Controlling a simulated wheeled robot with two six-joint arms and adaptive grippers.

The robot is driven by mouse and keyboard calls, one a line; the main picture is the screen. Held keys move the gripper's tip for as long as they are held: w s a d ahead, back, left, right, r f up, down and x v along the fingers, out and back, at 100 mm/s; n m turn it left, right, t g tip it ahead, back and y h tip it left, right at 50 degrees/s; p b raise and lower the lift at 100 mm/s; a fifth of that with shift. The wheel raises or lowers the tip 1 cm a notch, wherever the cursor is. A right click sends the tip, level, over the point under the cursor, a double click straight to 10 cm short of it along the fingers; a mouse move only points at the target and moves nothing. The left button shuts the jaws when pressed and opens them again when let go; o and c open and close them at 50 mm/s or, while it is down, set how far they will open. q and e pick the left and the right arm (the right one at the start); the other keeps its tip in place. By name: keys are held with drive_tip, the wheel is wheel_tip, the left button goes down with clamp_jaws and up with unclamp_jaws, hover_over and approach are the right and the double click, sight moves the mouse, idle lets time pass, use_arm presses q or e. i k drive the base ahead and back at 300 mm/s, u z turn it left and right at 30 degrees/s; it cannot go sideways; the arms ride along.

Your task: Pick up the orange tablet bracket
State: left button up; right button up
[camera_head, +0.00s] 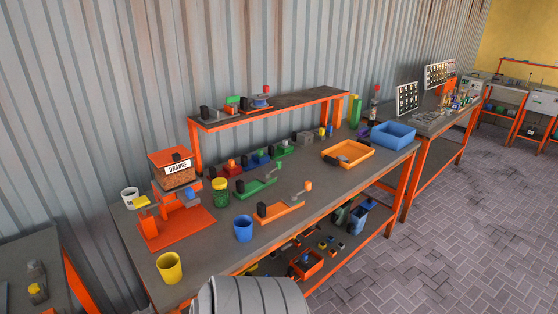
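No thing in view is clearly a tablet bracket. The closest match is a flat orange piece (284,211) near the front edge of the workbench, with a black block (262,209) at its left end and a grey arm (299,195) with an orange-red tip at its right end. Neither of my grippers is in view.
The workbench (318,188) also holds a blue cup (243,229), a yellow cup (169,267), a dispenser labelled ORANGE (174,170), an orange tray (364,157) and a blue bin (393,134). A grey ribbed drum (250,297) stands in front. Paved floor at right is clear.

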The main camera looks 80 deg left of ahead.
sight(264, 215)
drive_tip(key=u, duration=0.3)
drive_tip(key=i, duration=1.55)
drive_tip(key=u, duration=1.2)
drive_tip(key=i, duration=0.85)
drive_tip(key=u, duration=0.9)
